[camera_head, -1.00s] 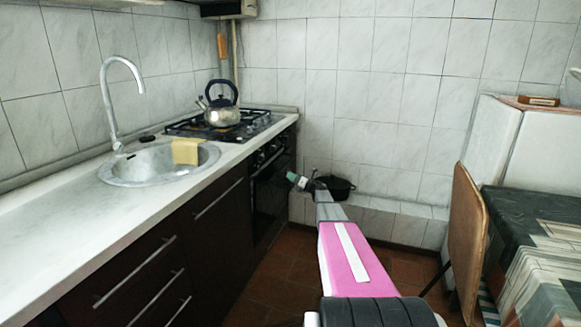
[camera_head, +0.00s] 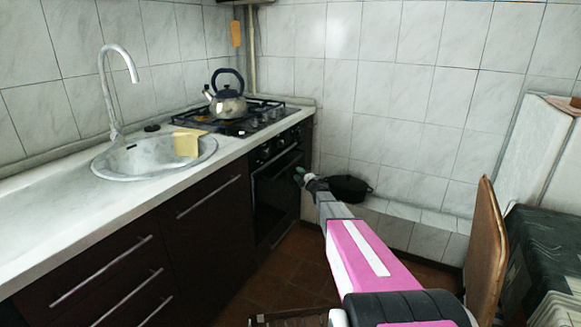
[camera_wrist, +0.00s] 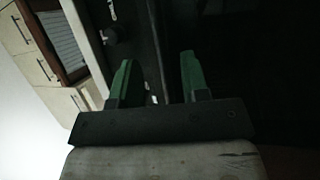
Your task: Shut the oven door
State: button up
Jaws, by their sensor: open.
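The oven (camera_head: 278,195) is built into the dark cabinets under the hob, with knobs above its black door (camera_head: 272,208). In the head view the door looks upright and roughly in line with the cabinet fronts. I cannot tell whether a small gap is left. My gripper (camera_head: 300,175) is at the oven's right side in the picture, its fingers overlapping the door's outline. In the wrist view my gripper (camera_wrist: 158,78) has its two green fingers apart, with dark surfaces behind them. Contact with the door cannot be told.
A kettle (camera_head: 227,100) stands on the hob (camera_head: 262,118). A sink (camera_head: 140,165) with a yellow cloth (camera_head: 187,143) is set in the counter at left. A black pot (camera_head: 347,188) sits on the tiled ledge behind my arm. A brown chair (camera_head: 487,245) and a table stand at right.

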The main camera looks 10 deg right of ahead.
aim_at(284, 163)
jog(key=x, duration=0.8)
jog(key=shift+w+r, duration=0.1)
grip_shut()
jog(key=shift+w+a+r, duration=0.1)
jog(key=shift+w+a, duration=0.45)
jog(key=shift+a, duration=0.2)
jog(key=shift+w+a+r, duration=0.15)
jog(key=shift+w+a, duration=0.4)
jog(key=shift+a, duration=0.2)
